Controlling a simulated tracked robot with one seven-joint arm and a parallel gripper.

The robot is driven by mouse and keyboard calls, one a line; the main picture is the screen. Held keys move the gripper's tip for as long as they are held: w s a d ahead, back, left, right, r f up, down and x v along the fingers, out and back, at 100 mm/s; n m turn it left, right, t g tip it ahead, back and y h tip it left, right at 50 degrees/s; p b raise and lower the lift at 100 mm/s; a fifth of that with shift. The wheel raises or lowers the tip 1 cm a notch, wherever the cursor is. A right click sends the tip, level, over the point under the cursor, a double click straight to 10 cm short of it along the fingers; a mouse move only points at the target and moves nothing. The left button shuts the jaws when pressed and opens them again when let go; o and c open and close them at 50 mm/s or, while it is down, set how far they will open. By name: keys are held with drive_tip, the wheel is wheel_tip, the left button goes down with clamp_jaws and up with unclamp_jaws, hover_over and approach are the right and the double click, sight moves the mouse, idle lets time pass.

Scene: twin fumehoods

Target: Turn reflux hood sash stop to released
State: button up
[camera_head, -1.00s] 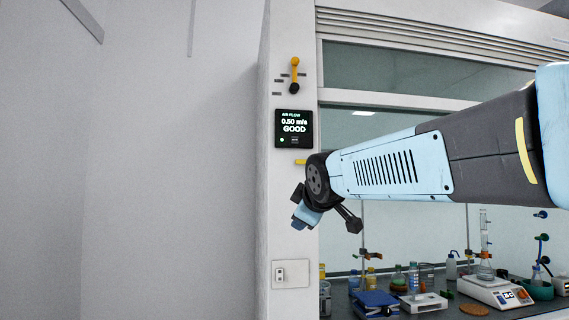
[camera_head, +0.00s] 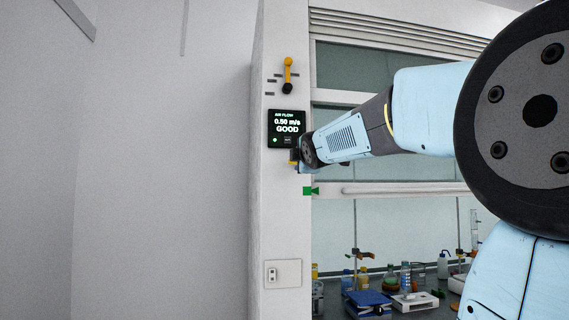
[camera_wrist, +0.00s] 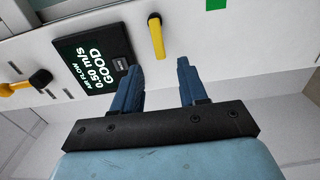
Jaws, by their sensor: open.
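A short yellow handle (camera_wrist: 156,37) sticks out of the white hood post, below the airflow display. In the wrist view it stands just ahead of my gripper (camera_wrist: 158,68), roughly in line with the gap between the blue fingers. The fingers are apart, with nothing between them. In the head view my gripper is at the post below the display and mostly hides this handle. A second yellow lever (camera_head: 288,75) with a dark knob sits higher on the post, beside small dark marks. It also shows at the left of the wrist view (camera_wrist: 18,88). No readable label tells which is the sash stop.
The airflow display (camera_head: 287,128) reads 0.50 m/s GOOD. A green marker (camera_head: 310,191) sits at the post's edge, beside the sash's white bottom bar (camera_head: 400,188). A socket plate (camera_head: 283,273) is lower. Glassware and a blue box (camera_head: 368,303) stand inside the hood.

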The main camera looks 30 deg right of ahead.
drive_tip(key=x, duration=0.6)
drive_tip(key=shift+w, duration=0.35)
drive_tip(key=shift+d, duration=0.1)
drive_tip(key=shift+f, duration=0.1)
clamp_jaws()
drive_tip(key=shift+d, duration=0.1)
